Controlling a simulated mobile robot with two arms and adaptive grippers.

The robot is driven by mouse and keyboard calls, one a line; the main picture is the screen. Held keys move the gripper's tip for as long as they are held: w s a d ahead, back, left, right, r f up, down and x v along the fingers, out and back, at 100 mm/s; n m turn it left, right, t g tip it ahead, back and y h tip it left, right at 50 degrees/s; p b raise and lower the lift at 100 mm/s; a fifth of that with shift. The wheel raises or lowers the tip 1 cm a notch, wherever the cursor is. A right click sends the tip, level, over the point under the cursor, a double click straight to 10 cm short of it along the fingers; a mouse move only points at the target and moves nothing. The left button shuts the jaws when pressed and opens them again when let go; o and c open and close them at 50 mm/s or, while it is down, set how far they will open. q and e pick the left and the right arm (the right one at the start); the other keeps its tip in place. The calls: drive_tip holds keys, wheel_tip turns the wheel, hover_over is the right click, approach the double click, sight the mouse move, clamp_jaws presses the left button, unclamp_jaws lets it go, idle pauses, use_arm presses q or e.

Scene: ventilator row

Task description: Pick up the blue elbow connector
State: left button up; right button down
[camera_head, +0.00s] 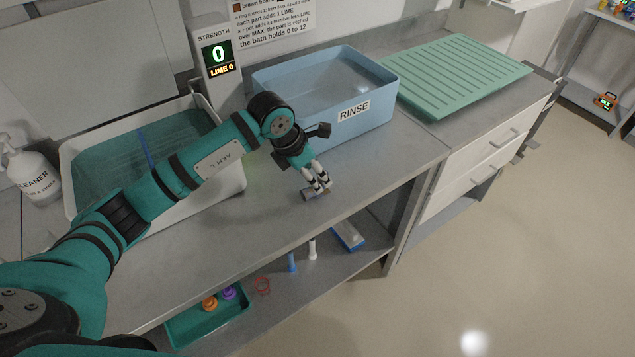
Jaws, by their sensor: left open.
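No part shows clearly as a blue elbow connector. A small upright blue piece (292,262) stands on the lower shelf under the counter; it is too small to tell whether it is an elbow. My left gripper (318,187) is open and points down just above the counter's front edge, in front of the rinse tub, with its fingers close together in this view. A small grey piece (310,196) shows at its fingertips; I cannot tell whether they touch it. The counter top lies between the gripper and the shelf pieces. My right gripper is out of view.
The blue RINSE tub (352,130) stands behind the gripper. A white-rimmed bath (236,182) sits left, partly behind my arm. A green ribbed mat (455,75) lies right. The shelf holds a white piece (312,250), a blue-edged box (348,237) and a teal tray (205,335).

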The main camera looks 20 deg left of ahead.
sight(318, 181)
use_arm(q)
drive_tip(key=shift+w+d+f+p, duration=0.15)
drive_tip(key=shift+w+f+p, duration=0.05)
drive_tip(key=shift+f+p, duration=0.3)
drive_tip(key=p+x, duration=0.1)
drive_tip(key=x, duration=0.2)
drive_tip(key=shift+w+f, duration=0.15)
drive_tip(key=shift+f, duration=0.2)
drive_tip(key=shift+w+d+f, duration=0.1)
drive_tip(key=shift+w+f, duration=0.05)
drive_tip(key=shift+f, duration=0.15)
drive_tip(key=c, duration=1)
drive_tip(key=shift+o, duration=0.2)
drive_tip(key=shift+r, duration=0.1)
